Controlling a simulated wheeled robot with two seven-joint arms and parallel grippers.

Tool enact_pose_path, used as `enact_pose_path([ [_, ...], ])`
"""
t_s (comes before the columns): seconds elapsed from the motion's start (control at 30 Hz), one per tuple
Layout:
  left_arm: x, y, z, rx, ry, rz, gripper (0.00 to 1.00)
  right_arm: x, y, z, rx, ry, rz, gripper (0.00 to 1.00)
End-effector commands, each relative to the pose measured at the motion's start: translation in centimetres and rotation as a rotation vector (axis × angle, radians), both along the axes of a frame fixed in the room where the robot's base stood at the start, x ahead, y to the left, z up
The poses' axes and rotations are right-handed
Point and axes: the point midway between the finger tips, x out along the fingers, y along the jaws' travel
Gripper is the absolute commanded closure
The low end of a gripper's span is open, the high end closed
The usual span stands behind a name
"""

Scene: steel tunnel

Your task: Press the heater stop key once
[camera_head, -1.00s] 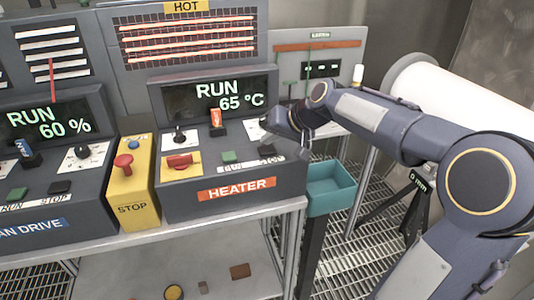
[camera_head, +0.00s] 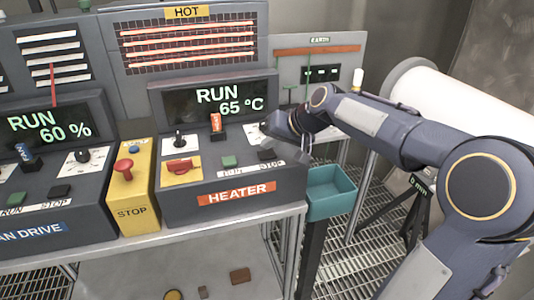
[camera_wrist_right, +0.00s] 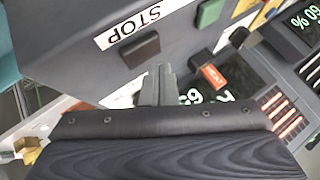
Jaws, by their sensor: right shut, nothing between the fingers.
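The heater console (camera_head: 180,205) has an orange HEATER label, and its display reads RUN 65 °C. Its dark stop key (camera_head: 266,155) lies to the right of the green run key (camera_head: 229,161). In the right wrist view the stop key (camera_wrist_right: 140,48) sits beside the printed word STOP, and the green key (camera_wrist_right: 210,12) is farther off. My right gripper (camera_head: 303,152) is over the right side of the heater console. Its fingers (camera_wrist_right: 160,85) are shut and empty, close to the stop key, with a visible gap in the wrist view. My left gripper is out of view.
A red rotary switch (camera_head: 180,167) and an orange-topped lever (camera_head: 216,125) stand on the heater console. A yellow box with a red STOP button (camera_head: 123,168) is to its left, beside the fan drive console (camera_head: 85,220). A teal bin (camera_head: 331,190) hangs at right.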

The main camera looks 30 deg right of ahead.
Motion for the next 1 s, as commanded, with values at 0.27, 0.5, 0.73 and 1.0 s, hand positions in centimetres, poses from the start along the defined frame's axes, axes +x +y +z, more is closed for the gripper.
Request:
enact_pose_path([
  [0.27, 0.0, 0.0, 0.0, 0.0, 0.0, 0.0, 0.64, 0.0, 0.0, 0.0, 0.0, 0.0, 0.0, 1.0],
  [0.5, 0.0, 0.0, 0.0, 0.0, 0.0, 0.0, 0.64, 0.0, 0.0, 0.0, 0.0, 0.0, 0.0, 1.0],
  [0.73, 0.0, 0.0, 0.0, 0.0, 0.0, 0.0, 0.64, 0.0, 0.0, 0.0, 0.0, 0.0, 0.0, 1.0],
  [1.0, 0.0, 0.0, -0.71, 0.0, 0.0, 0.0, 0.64, 0.0, 0.0, -0.71, 0.0, 0.0, 0.0, 1.0],
])
